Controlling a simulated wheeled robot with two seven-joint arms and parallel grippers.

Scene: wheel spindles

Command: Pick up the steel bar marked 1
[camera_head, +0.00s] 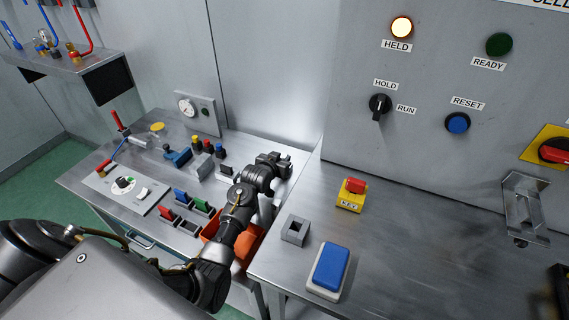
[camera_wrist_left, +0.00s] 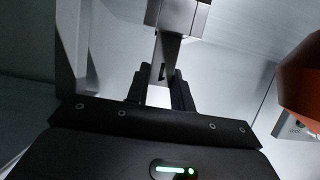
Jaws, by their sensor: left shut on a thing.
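My left gripper (camera_head: 276,159) is over the back right of the left steel bench, its arm reaching across from the lower left. In the left wrist view its two dark fingers (camera_wrist_left: 162,88) are shut on a grey steel bar (camera_wrist_left: 170,52). The bar runs up from between the fingers to a wider grey metal block at the top of that view. I cannot tell whether they are joined. No number 1 can be read on the bar, and in the head view I cannot make the bar out. My right gripper is not in view.
An orange bin (camera_head: 212,238) sits below my left arm, partly hidden. Red, blue and green pieces stand in a row (camera_head: 191,207) left of it. The right bench holds a grey square socket (camera_head: 295,230), a blue pad (camera_head: 330,266) and a yellow-red key block (camera_head: 350,195).

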